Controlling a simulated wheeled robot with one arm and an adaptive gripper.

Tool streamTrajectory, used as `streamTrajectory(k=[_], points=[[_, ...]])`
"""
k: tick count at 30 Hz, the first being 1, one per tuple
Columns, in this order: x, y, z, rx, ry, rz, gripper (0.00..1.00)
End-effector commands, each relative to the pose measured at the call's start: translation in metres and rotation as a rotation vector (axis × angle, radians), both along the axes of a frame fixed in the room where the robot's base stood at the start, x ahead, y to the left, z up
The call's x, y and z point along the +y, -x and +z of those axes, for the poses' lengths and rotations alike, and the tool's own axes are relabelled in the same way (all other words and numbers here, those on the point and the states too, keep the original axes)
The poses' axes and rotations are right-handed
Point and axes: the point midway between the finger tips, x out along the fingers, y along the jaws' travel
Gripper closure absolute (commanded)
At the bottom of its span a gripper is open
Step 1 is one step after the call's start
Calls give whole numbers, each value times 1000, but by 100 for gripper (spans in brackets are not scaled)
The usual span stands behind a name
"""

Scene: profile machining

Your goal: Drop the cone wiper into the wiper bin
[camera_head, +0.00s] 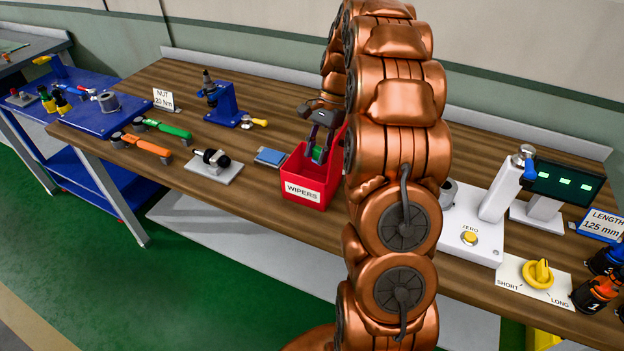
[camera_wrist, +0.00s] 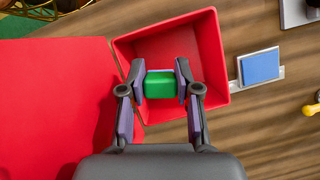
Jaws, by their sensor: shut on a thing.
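The cone wiper is a green block (camera_wrist: 161,85) held between the fingertips of my gripper (camera_wrist: 161,84) in the wrist view. In the head view my gripper (camera_head: 322,140) is over the wiper bin, and a little of the green wiper (camera_head: 318,154) shows between its fingers. The wiper bin (camera_head: 307,190) is a red open box with a "WIPERS" label. In the wrist view the bin (camera_wrist: 213,45) lies under the fingertips, and its visible floor is empty. My arm hides the bin's right side in the head view.
A blue pad on a grey holder (camera_head: 270,156) stands just left of the bin. A black-tipped tool on a plate (camera_head: 213,162) and orange and green handled tools (camera_head: 165,128) lie further left. A white gauge stand (camera_head: 480,220) is right of my arm.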

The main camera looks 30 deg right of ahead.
Motion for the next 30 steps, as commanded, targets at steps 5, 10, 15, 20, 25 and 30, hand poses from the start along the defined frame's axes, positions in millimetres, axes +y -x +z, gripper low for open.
streamTrajectory(k=[5,10,15,20,25,30], points=[[0,0,-16,-2,2,1,100],[-1,-1,-19,-3,2,0,100],[-1,-1,-19,-3,2,0,100],[-1,-1,-19,-2,3,1,51],[0,0,-19,-2,3,1,39],[0,0,-19,-2,3,1,39]])
